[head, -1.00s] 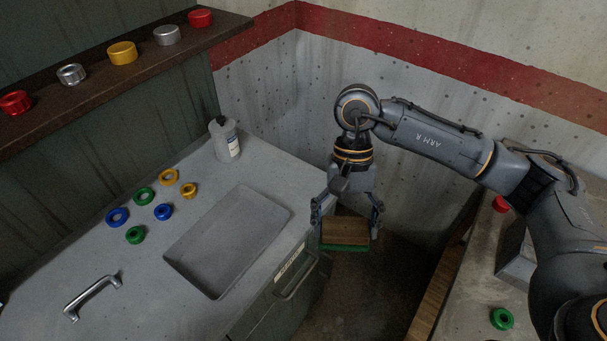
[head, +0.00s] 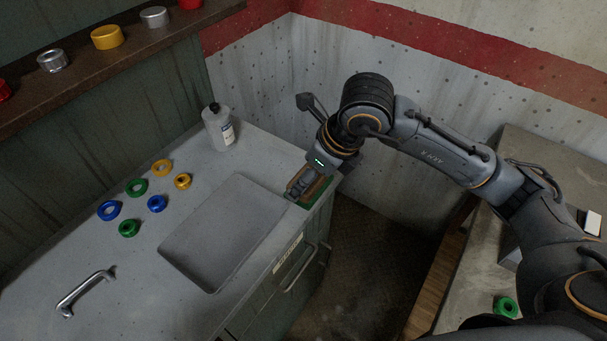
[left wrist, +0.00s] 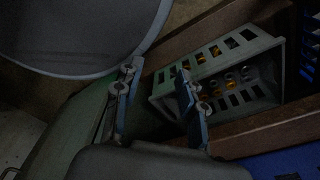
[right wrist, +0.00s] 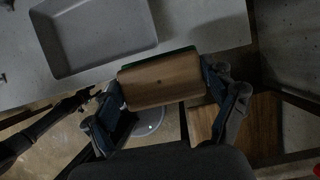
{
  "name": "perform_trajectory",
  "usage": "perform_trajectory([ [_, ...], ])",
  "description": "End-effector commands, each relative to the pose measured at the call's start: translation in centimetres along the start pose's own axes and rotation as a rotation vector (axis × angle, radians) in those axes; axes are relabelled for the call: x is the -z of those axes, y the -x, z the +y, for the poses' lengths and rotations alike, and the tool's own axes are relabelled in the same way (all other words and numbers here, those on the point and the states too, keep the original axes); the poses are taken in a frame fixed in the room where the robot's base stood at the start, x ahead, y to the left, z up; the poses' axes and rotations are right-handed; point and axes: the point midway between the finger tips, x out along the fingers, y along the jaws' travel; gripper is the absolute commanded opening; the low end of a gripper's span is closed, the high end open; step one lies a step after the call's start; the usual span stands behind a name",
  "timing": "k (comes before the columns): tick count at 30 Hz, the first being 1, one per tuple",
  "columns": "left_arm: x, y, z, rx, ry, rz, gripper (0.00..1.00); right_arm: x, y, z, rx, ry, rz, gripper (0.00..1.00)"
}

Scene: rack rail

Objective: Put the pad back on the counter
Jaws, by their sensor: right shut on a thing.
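The pad, a wooden block with a green underside, shows in the head view (head: 318,192) and in the right wrist view (right wrist: 162,80). My right gripper (head: 304,188) is shut on it, with one finger at each end in the right wrist view (right wrist: 160,90). The pad is at the right edge of the grey counter (head: 255,158), beside the recessed basin. I cannot tell whether it touches the counter top. My left gripper (left wrist: 157,80) is open and empty in the left wrist view; it is outside the head view.
A bottle (head: 218,128) stands at the counter's back. Several coloured rings lie left of the basin (head: 222,235), and a metal handle (head: 86,291) is at front left. A shelf (head: 80,85) with knobs runs above. A slotted grey crate (left wrist: 225,75) is near my left gripper.

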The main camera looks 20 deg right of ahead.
Motion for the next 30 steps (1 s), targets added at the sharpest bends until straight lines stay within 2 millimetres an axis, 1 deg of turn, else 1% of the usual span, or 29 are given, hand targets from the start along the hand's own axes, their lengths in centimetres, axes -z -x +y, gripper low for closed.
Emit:
perform_trajectory([
  [2,-0.1,0.5,0.0,0.000,0.000,-0.003,0.40,-0.5,-0.4,-0.7,0.006,-0.018,0.003,0.55],
  [5,-0.6,1.3,0.1,-0.001,0.000,-0.012,0.40,-1.3,-1.5,-2.3,0.006,-0.022,0.006,0.55],
  [11,-1.7,3.1,0.3,-0.004,0.001,-0.031,0.40,-3.3,-4.7,-6.1,0.004,-0.020,0.005,0.55],
  [13,-1.7,3.7,0.3,-0.005,0.001,-0.033,0.40,-3.8,-6.0,-7.4,0.004,-0.019,0.007,0.55],
  [15,-1.7,4.0,0.4,-0.005,0.002,-0.033,0.40,-3.8,-7.8,-8.1,0.001,-0.019,0.007,0.55],
  [18,-1.6,4.5,0.4,-0.006,0.002,-0.032,0.40,-4.0,-9.7,-9.3,0.003,-0.017,0.006,0.55],
  [21,-1.5,4.7,0.4,-0.005,0.002,-0.032,0.40,-4.1,-11.0,-10.0,0.003,-0.015,0.003,0.55],
  [27,-1.1,5.0,0.3,-0.005,0.002,-0.027,0.40,-4.1,-12.4,-10.8,0.004,-0.014,0.004,0.55],
  [30,-0.9,6.2,0.3,-0.005,0.002,-0.026,0.40,-3.6,-13.6,-10.7,0.001,-0.015,0.007,0.55],
])
